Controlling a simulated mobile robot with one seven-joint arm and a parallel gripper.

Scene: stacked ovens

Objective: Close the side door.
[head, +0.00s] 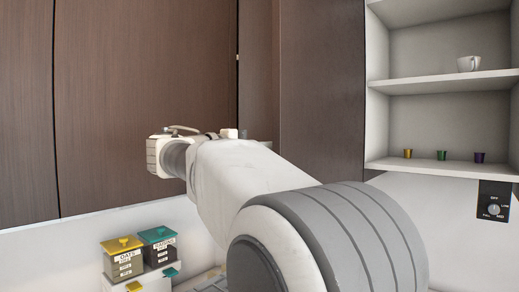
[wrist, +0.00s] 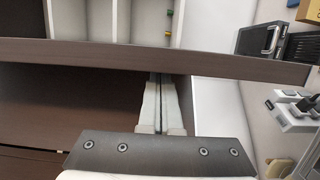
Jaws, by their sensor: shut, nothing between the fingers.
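Dark brown wood panels fill the left and middle of the head view. One panel (head: 322,90) stands forward of the others, beside the white shelves, and looks like the side door; how far open it is I cannot tell. In the wrist view a long brown panel edge (wrist: 100,52) crosses the picture, probably the same door. My gripper (wrist: 160,80) is shut and empty, its fingertips right at the lower border of that edge; whether they touch it I cannot tell. In the head view my arm hides the lower part of the panels, and the fingers are not discernible.
White shelves (head: 440,85) at right hold a white cup (head: 468,64) and several small coloured pods. Labelled canisters with a yellow lid (head: 122,244) and a teal lid (head: 157,235) stand at lower left. A black dial panel (head: 493,201) is at far right.

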